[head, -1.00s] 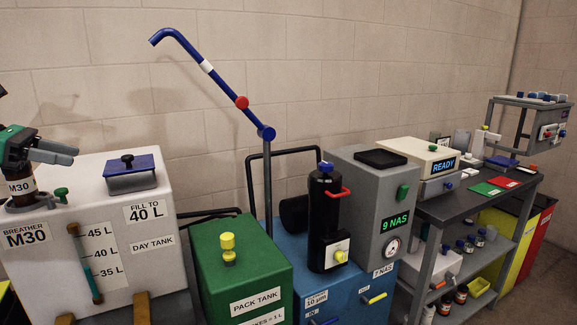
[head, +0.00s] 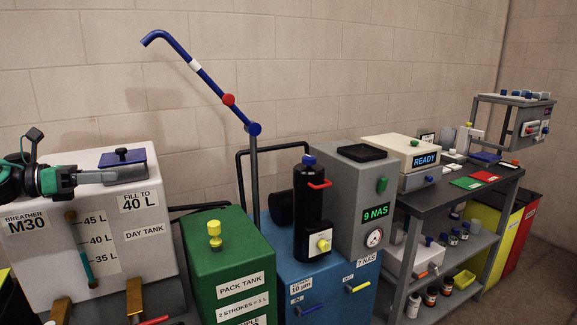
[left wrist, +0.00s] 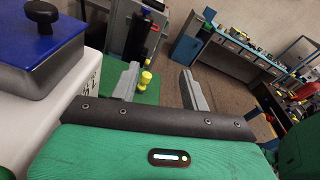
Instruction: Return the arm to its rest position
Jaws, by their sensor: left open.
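My left gripper (head: 128,176) is at the left of the head view, over the top of the white day tank (head: 130,255). Its grey fingers point right and overlap the edge of the blue-lidded filler cap (head: 122,158) in the picture. In the left wrist view, the two fingers stand apart with nothing between them (left wrist: 160,75); the green gripper body fills the bottom. The blue lid also shows there at the upper left (left wrist: 45,50). The breather itself is not visible; my arm covers the spot above the BREATHER M30 label (head: 25,223). My right gripper is not in view.
A green pack tank (head: 225,260) with a yellow knob stands right of the day tank. A blue pipe arm (head: 205,80) rises behind it. Further right are a black filter cylinder (head: 309,210), a grey 9 NAS unit (head: 357,200) and a shelved bench (head: 440,200).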

